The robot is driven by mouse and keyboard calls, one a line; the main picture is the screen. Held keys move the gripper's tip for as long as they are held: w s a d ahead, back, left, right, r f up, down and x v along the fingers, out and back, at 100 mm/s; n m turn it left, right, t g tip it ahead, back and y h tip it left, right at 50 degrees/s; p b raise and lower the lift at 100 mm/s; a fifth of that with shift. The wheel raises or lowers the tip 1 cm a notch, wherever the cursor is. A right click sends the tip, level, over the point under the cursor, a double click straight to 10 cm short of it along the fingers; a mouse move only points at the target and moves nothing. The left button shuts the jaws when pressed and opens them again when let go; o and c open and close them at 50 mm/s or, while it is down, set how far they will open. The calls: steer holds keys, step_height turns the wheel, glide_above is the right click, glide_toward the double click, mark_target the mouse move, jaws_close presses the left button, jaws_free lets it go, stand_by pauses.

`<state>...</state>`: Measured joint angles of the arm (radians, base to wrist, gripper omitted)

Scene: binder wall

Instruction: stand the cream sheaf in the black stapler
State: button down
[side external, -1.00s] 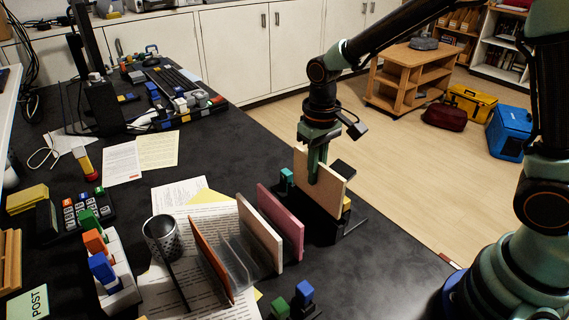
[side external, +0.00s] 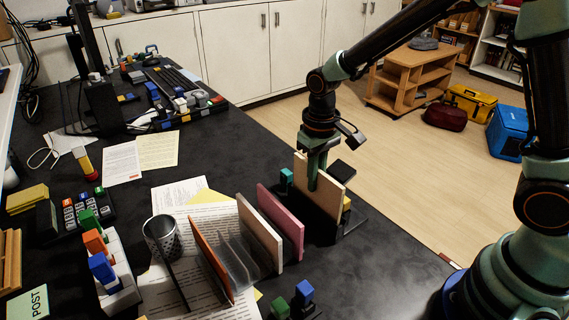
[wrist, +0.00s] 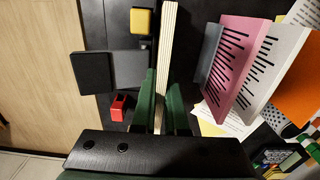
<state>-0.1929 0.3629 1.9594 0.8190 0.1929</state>
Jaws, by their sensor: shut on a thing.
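My gripper (side external: 313,178) points down and is shut on the cream sheaf (side external: 329,188), a flat upright board. In the wrist view the two green fingers (wrist: 163,98) flank the sheaf, whose pale striped edge (wrist: 168,45) runs up the picture. A black body (side external: 318,222), apparently the black stapler, stands directly below and in front of the sheaf in the side view. It hides the sheaf's lower edge, so I cannot tell how deep the sheaf sits or whether it touches the bottom.
A pink board (side external: 281,222), a pale board (side external: 260,233) and an orange board (side external: 211,260) stand in a clear rack to the left. A teal block (side external: 286,180) is close behind the sheaf. A yellow block (wrist: 143,21) and a red block (wrist: 120,107) are nearby. Bare desk lies to the right.

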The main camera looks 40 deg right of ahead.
steer(key=shift+f, duration=0.2)
stand_by(0.3)
steer(key=shift+f, duration=0.65)
steer(key=shift+f, duration=0.2)
steer(key=shift+f, duration=0.2)
steer(key=c, duration=0.9)
jaws_free()
steer(key=shift+o, duration=0.2)
step_height(320, 180, up, 12)
steer(key=shift+r, duration=0.1)
